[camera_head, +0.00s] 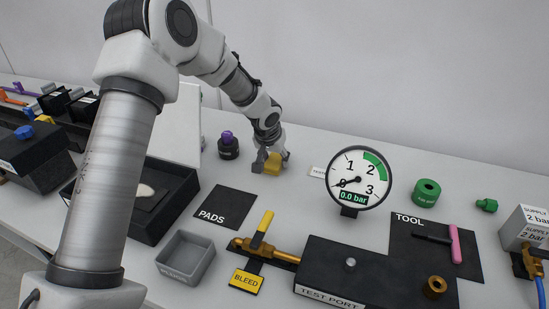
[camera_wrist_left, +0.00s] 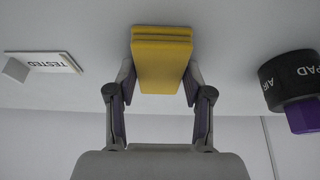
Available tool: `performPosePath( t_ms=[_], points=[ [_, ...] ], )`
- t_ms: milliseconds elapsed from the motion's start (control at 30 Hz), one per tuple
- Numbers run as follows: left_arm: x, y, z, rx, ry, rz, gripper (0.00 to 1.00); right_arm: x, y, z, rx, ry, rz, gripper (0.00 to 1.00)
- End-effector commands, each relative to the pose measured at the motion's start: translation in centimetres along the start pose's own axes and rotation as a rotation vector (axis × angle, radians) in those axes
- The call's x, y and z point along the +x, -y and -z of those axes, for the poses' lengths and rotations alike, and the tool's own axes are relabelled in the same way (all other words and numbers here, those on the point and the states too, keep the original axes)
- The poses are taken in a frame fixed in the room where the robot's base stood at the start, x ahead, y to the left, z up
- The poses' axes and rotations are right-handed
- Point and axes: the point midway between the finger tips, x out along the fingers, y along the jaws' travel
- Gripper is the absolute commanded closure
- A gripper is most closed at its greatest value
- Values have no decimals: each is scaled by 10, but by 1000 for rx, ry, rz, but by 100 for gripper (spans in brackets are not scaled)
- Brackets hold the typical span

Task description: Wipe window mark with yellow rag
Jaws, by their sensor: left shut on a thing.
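The yellow rag (camera_head: 272,165) is a folded block at the back of the table. My left gripper (camera_head: 268,158) is shut on it. In the left wrist view the rag (camera_wrist_left: 160,58) sits between the two fingers of my left gripper (camera_wrist_left: 161,78). I cannot tell whether the rag touches the table. The round gauge (camera_head: 360,179) stands to the right, apart from the rag, with a white face and a 0.0 bar readout. A dark patch shows around its 0, but I cannot tell whether it is a mark on the window. My right gripper is not in view.
A black pot with a purple top (camera_head: 228,146) stands left of my gripper. A TESTED card (camera_head: 318,171) lies to its right. The PADS mat (camera_head: 226,207), grey bin (camera_head: 186,258) and black test port block (camera_head: 345,270) are in front. A green ring (camera_head: 427,192) stands beyond the gauge.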

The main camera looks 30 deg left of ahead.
Motion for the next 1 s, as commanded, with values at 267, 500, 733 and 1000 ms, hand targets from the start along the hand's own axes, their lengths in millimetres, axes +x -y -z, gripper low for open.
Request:
performPosePath(
  t_ms=[267,500,733,1000],
  points=[
    [-27,0,11,0,0,0,90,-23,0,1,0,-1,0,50],
    [-54,0,22,0,-1,0,90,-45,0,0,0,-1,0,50],
    [-75,0,31,-1,1,0,90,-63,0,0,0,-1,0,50],
    [-74,0,30,0,1,0,90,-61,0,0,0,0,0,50]
  ],
)
